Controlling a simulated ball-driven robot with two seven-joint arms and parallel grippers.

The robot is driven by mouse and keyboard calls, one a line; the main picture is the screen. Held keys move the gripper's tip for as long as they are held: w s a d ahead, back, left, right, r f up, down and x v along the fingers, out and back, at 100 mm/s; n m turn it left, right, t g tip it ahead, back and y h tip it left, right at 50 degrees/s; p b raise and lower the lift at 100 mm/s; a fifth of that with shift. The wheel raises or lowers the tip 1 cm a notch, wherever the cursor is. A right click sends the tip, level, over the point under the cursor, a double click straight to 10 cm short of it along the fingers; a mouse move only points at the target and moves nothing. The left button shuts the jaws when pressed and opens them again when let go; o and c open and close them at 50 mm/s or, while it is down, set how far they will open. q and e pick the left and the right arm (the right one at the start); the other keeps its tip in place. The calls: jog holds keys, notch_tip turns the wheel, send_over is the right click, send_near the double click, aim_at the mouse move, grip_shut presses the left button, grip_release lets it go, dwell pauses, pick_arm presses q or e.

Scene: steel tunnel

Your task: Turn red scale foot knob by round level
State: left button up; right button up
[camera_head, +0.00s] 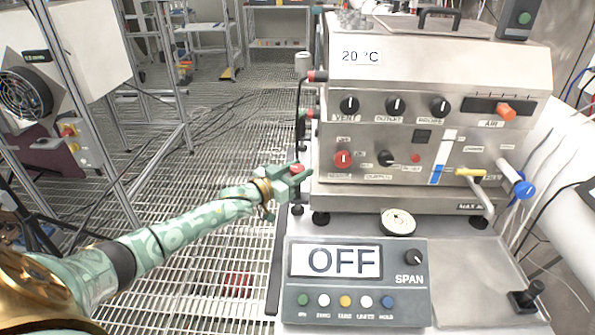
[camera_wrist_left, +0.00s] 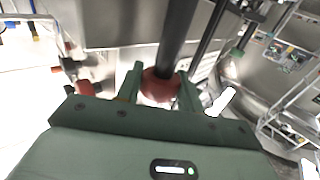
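The red knob (camera_head: 297,168) sits by the back left corner of the scale, beside the steel machine. My left gripper (camera_head: 290,180) reaches it from the left. In the left wrist view the red knob (camera_wrist_left: 160,88) lies between the two fingers of my left gripper (camera_wrist_left: 160,95), which appear to touch it on both sides. A dark post passes above it there. My right gripper is in neither view.
The scale's panel (camera_head: 355,285) reads OFF and has a SPAN knob and several coloured buttons. A black knob (camera_head: 525,298) stands at the front right corner of the plate. The steel machine (camera_head: 420,140) stands close behind. Open grating floor (camera_head: 200,250) lies to the left.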

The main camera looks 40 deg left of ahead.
pick_arm(q)
jog(key=n+y+p, duration=0.1)
jog(key=y+p, duration=0.1)
jog(key=r+n+y+p, duration=0.1)
jog(key=y+p, duration=0.1)
jog(key=shift+d+n+t+p, duration=0.1)
jog(key=shift+n+t+p, duration=0.2)
jog(key=shift+n+p, duration=0.1)
jog(key=shift+c, duration=0.2)
jog(key=y, duration=0.1)
jog(key=n+y, duration=0.1)
jog(key=shift+f+y+p, duration=0.2)
jog(key=shift+y+p, duration=0.1)
jog(key=shift+p, duration=0.1)
jog(key=shift+f+n+y, duration=0.15)
jog(key=shift+n+y, duration=0.55)
jog(key=shift+y, duration=0.1)
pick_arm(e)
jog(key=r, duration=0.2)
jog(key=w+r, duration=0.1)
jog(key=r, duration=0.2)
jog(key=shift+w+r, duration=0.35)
pick_arm(q)
jog(key=o, duration=1)
jog(key=shift+f, duration=0.1)
jog(key=shift+c, duration=0.2)
jog(key=shift+s, duration=0.1)
